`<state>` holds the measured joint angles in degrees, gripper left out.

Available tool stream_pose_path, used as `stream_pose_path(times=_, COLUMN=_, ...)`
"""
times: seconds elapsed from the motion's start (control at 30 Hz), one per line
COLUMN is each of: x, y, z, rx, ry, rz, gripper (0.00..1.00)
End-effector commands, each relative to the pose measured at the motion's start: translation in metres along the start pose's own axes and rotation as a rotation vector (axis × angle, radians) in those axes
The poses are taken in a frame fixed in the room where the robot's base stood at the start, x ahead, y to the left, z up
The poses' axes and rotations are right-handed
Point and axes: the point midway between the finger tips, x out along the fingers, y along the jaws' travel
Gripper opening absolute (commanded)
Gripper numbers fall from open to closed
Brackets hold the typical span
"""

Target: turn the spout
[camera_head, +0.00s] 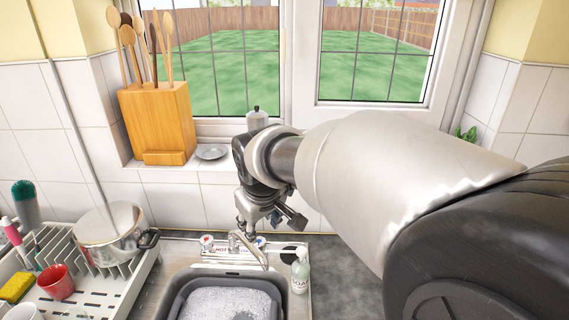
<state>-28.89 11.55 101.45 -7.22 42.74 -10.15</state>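The faucet's metal spout (250,250) stands at the back of the sink and points forward and a little right, over the rear edge of the grey basin. A tap knob with a red mark (207,241) is to its left, and another knob (259,241) is close behind the spout. My gripper (262,232) hangs just above and behind the spout, fingers pointing down. Its fingers look spread, with nothing seen between them. I cannot tell whether it touches the spout. My arm comes in from the right.
A grey basin of suds (183,291) sits in the sink. A soap bottle (300,272) stands right of the spout. A dish rack (105,297) with a pot (112,232) and red cup (58,283) is at left. A utensil block (157,120) stands on the sill.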

Motion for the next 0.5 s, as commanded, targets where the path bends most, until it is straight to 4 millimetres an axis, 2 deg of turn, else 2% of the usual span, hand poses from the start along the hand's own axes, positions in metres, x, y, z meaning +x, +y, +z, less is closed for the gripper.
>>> stream_pose_path(times=0.1, x=0.013, y=-0.011, z=-0.015, rx=-0.039, ry=0.004, rz=-0.007, gripper=0.4)
stream_pose_path(times=0.27, x=0.028, y=-0.013, z=-0.018, rx=-0.046, ry=0.004, rz=-0.008, gripper=0.4)
stream_pose_path(times=0.5, x=0.076, y=-0.013, z=-0.016, rx=-0.044, ry=0.002, rz=-0.008, gripper=0.4)
